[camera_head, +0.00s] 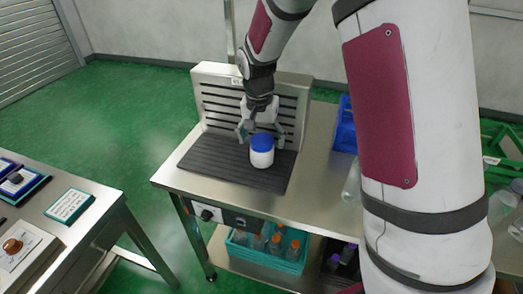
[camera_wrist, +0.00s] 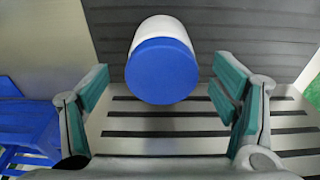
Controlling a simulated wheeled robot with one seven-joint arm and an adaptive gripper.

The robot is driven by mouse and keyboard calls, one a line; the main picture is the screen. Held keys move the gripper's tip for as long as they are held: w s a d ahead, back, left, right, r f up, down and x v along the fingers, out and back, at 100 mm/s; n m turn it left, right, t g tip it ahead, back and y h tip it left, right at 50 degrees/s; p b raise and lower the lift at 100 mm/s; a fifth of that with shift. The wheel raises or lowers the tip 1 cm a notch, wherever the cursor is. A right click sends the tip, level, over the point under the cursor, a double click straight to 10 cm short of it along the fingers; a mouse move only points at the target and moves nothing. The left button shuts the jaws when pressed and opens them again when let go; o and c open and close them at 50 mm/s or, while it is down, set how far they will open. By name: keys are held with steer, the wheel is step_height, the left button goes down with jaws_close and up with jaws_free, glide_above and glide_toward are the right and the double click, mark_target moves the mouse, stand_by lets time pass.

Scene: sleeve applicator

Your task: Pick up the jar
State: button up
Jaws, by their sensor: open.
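The jar is white with a blue lid (camera_head: 262,157) and stands upright on the dark ribbed mat (camera_head: 222,166) of the steel bench. In the wrist view the jar (camera_wrist: 161,68) shows lid towards the camera, in the upper middle. My gripper (camera_head: 262,138) is at the jar, behind it in the head view, with its fingers spread to either side. In the wrist view the teal-padded fingers of my gripper (camera_wrist: 167,98) are wide apart, with the jar between and a little beyond their tips. I see gaps between the jar and both fingers.
A slotted steel back panel (camera_head: 218,100) rises behind the mat. A blue crate (camera_head: 345,128) stands on the bench to the right. A teal crate (camera_head: 268,255) with orange-capped bottles sits on the shelf below. Another table (camera_head: 95,225) is at the left, with green floor between.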

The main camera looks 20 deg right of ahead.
steer(key=shift+w+d+f, duration=0.1)
steer(key=shift+w+f, duration=0.05)
steer(key=shift+f, duration=0.8)
steer(key=shift+w+d+f, duration=0.1)
steer(key=shift+w+f, duration=0.05)
steer(key=shift+f, duration=0.75)
steer(key=shift+w+d+f, duration=0.1)
steer(key=shift+w+f, duration=0.05)
steer(key=shift+f, duration=0.8)
steer(key=c, duration=1.4)
steer(key=shift+r, duration=0.1)
